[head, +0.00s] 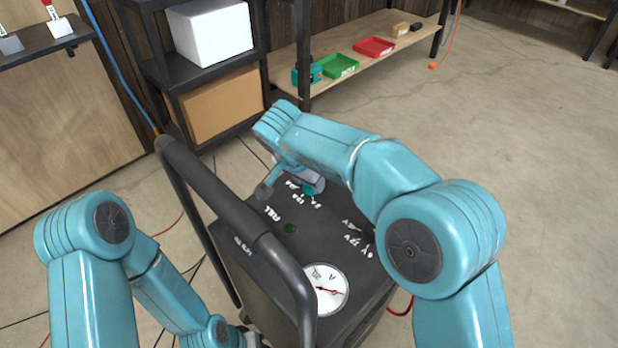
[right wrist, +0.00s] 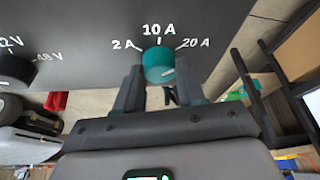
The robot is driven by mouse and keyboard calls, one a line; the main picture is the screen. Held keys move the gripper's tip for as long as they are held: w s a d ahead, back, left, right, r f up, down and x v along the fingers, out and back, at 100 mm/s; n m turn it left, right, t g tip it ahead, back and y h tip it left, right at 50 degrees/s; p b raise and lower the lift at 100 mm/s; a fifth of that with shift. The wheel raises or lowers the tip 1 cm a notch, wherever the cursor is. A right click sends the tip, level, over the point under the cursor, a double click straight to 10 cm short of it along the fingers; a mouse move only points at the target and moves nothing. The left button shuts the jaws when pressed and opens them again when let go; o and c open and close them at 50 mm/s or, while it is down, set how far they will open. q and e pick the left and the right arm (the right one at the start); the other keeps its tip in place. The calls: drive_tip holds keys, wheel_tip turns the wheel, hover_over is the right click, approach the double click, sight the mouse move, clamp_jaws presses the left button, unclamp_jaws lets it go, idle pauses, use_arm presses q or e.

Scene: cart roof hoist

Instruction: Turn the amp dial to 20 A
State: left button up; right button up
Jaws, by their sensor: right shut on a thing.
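The amp dial is a teal round knob (right wrist: 158,65) on the dark panel in the right wrist view, with labels 2 A, 10 A and 20 A around it. A white mark on its face lies toward the right, below the 20 A label's level; its exact setting is hard to tell. My right gripper (right wrist: 158,88) is shut on the dial, one finger on each side. In the head view my right gripper (head: 292,186) is at the far part of the cart top (head: 262,240), mostly hiding the dial.
A round white meter (head: 328,290) with a red needle and a green button (head: 289,228) sit on the cart top. A dark voltage knob (right wrist: 14,72) is left of the dial. Shelves (head: 205,75) stand behind; the floor at right is clear.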

idle(0.3)
drive_tip(key=o, duration=1)
drive_tip(key=shift+w, duration=0.1)
drive_tip(key=p+v, duration=0.4)
drive_tip(key=v, duration=1.2)
drive_tip(key=shift+r, duration=0.15)
drive_tip(key=shift+d, duration=0.1)
